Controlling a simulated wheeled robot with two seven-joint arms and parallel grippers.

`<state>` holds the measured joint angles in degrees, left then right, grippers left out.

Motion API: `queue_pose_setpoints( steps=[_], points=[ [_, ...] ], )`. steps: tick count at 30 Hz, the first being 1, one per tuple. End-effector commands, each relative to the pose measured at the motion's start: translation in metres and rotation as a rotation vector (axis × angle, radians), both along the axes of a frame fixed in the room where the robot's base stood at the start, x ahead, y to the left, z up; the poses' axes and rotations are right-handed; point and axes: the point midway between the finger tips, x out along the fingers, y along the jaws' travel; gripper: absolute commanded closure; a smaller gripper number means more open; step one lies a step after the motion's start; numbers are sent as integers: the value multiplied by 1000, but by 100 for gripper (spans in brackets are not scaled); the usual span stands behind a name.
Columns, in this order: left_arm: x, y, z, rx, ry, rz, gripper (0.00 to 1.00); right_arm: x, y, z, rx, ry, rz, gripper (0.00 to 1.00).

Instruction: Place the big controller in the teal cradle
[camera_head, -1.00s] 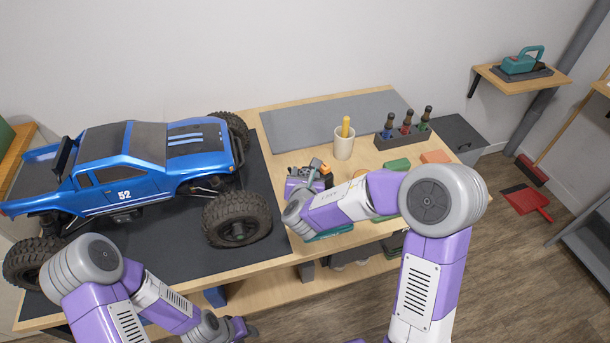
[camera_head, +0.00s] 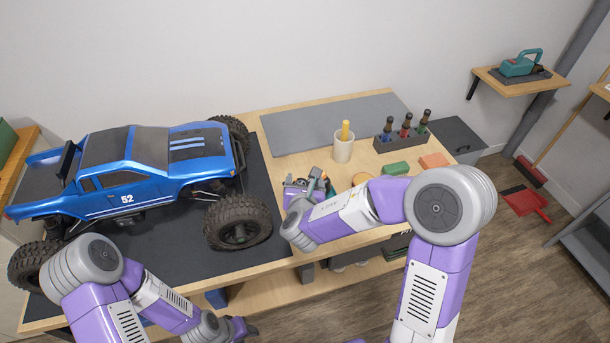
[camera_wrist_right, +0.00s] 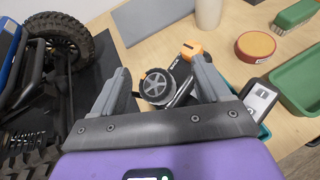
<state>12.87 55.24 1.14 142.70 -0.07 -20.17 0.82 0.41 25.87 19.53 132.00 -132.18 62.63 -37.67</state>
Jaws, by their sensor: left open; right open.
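The big controller (camera_wrist_right: 180,82), black with a grey wheel and an orange part, lies on the bench in the right wrist view. My right gripper (camera_wrist_right: 160,63) is open, its fingers on either side of the controller; I cannot tell whether they touch it. In the head view my right gripper (camera_head: 312,183) is over the bench, with the controller mostly hidden by it. A teal edge (camera_wrist_right: 264,132), apparently the cradle's, shows beside the right finger, mostly hidden by the gripper. My left gripper (camera_head: 240,329) is open and empty at the bench's front.
A blue truck (camera_head: 127,198) fills the left of the bench. A white cup (camera_head: 343,148), a bottle rack (camera_head: 402,143) and a grey mat (camera_head: 300,125) lie behind. A green tray (camera_wrist_right: 298,85), a round tin (camera_wrist_right: 255,46) and a small screened device (camera_wrist_right: 260,97) sit right of the controller.

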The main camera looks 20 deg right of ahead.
Motion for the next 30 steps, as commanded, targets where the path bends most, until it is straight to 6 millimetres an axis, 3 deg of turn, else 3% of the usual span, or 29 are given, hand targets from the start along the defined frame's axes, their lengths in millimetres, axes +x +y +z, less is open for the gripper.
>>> queue_pose_setpoints(
  steps=[6, 12, 30],
  points=[
    [0, 0, 9, 0, 0, 0, 57, -44, 14, 22, -1, -2, 2, 24],
    [0, 0, 12, 0, 1, 0, 57, -68, 20, 31, 0, -2, 1, 24],
    [0, 0, 13, 0, 1, 0, 57, -74, 22, 32, 1, 0, -1, 24]
  ],
)
